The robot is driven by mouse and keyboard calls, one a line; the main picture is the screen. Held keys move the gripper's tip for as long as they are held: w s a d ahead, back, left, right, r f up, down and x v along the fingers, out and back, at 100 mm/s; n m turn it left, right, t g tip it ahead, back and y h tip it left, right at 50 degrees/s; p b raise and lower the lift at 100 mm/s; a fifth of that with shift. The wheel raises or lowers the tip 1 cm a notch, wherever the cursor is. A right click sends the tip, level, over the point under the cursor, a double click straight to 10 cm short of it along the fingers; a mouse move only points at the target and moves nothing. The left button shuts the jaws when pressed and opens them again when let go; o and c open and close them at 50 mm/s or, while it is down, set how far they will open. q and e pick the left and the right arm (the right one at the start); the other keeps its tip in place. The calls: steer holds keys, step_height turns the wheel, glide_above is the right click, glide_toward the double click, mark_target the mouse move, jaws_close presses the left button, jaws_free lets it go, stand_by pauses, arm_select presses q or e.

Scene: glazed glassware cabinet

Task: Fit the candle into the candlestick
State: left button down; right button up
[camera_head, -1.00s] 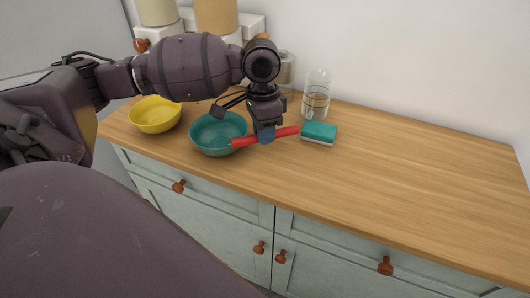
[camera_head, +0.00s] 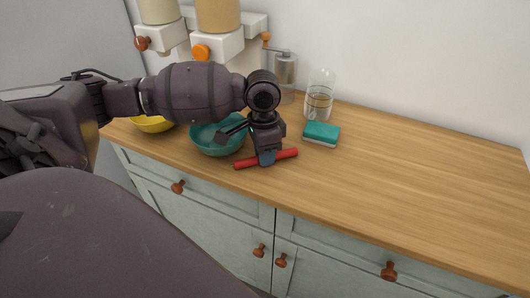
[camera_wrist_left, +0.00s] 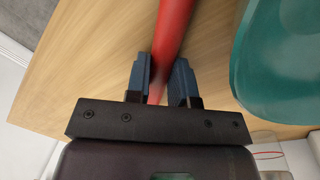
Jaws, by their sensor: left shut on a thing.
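A red candle (camera_head: 284,155) lies roughly level between the fingers of my left gripper (camera_head: 266,158), over the wooden counter near its front edge. In the left wrist view the red candle (camera_wrist_left: 173,30) runs between the two blue fingers of my left gripper (camera_wrist_left: 160,85), which is shut on it. I cannot tell whether the candle touches the counter. No candlestick shows in either view. My right gripper is not in view.
A teal bowl (camera_head: 205,138) stands just left of my gripper, and a yellow bowl (camera_head: 152,125) further left. A teal sponge (camera_head: 321,132), a glass jar (camera_head: 319,98) and a grinder (camera_head: 285,70) stand behind. The right side of the wooden counter (camera_head: 430,180) is clear.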

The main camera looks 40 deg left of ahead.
arm_select(q)
steer(key=c, duration=1)
jaws_free()
steer(key=shift+f, duration=0.1)
